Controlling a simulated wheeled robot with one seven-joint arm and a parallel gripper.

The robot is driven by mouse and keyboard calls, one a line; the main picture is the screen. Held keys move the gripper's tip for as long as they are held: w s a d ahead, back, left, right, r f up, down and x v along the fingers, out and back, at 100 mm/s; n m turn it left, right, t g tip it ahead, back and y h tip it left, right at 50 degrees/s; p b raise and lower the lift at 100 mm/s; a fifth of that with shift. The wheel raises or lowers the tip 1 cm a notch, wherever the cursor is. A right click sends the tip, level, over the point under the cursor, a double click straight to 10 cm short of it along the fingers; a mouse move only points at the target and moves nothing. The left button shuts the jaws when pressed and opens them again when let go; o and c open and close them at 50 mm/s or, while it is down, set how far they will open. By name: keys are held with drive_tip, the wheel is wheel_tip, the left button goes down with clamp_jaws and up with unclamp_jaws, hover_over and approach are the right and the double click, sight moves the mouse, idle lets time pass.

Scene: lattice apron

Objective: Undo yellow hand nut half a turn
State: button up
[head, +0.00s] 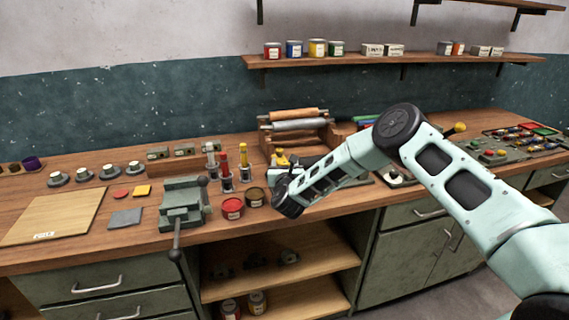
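A small yellow part (281,157), which looks like the yellow hand nut, shows at the middle of the workbench, just in front of the rack of rollers. My arm reaches in from the right and bends down to a dark wrist joint (287,198). My gripper (288,167) appears as dark parts beside and partly over the yellow part. At this size I cannot tell whether its fingers touch the yellow part, or whether they are open or shut. What lies under the yellow part is hidden behind the wrist.
A roller rack (296,128) stands close behind. Left of the wrist are a red tin (232,208), a brown tin (254,197) and upright tools with red and yellow handles. A grey-green vise (182,205) stands further left. A yellow knob (459,127) shows behind my arm.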

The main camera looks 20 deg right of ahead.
drive_tip(key=c, duration=0.9)
drive_tip(key=shift+f+y+b, duration=0.1)
drive_tip(key=shift+y+b, duration=0.2)
drive_tip(key=shift+b, duration=0.25)
